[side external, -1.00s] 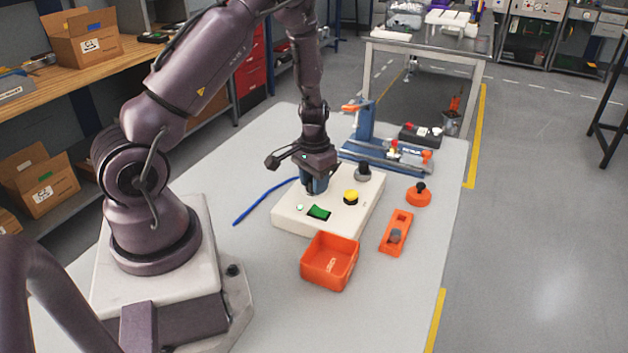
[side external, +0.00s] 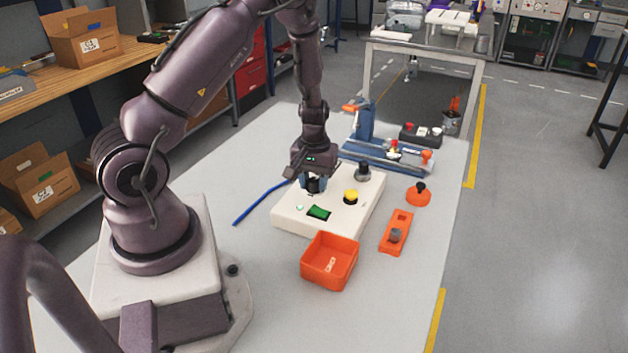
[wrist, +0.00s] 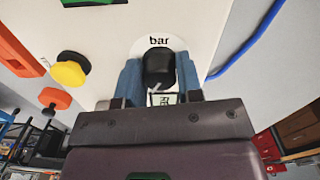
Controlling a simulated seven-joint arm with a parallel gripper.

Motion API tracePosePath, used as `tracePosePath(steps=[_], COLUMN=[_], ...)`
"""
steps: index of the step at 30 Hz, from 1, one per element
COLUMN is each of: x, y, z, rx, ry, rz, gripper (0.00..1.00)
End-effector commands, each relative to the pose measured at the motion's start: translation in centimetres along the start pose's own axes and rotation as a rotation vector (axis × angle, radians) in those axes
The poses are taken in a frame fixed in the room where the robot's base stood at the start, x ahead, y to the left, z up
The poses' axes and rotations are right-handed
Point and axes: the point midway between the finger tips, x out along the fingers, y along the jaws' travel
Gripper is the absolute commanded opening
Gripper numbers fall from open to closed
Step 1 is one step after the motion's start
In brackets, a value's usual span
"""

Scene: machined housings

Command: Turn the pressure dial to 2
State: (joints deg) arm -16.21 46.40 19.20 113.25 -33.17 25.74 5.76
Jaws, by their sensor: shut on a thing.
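The pressure dial is a black knob (wrist: 158,66) on a white round scale marked "bar" (wrist: 158,42) in the wrist view. It sits on the white control box (side external: 290,214). My gripper (side external: 314,186) points down over the box, and its two blue fingers stand on either side of the knob, shut on it. The gripper also shows in the wrist view (wrist: 158,82). A pale pointer mark shows on the knob's near side. The scale's numbers are mostly hidden by the knob and gripper, so I cannot read the setting.
The box also carries a yellow button (side external: 351,196), a green switch (side external: 319,213) and a dark grey knob (side external: 363,172). An orange bin (side external: 330,262) and an orange block (side external: 396,232) stand nearby. A blue cable (side external: 262,203) lies left of the box.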

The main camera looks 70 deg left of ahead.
Motion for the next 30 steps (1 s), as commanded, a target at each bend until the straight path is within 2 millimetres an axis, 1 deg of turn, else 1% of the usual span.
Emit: tracePosePath(steps=[6,12,29,30], x=[-0.08,-0.08,-0.10,-0.11], y=[0.00,0.00,0.00,0.00], z=[0.02,0.03,0.03,0.02], rx=[-0.131,-0.201,-0.229,-0.229], ry=[-0.001,-0.002,-0.002,-0.002], rz=[0.001,0.001,0.001,0.001], gripper=[0.10,0.10,0.10,0.43])
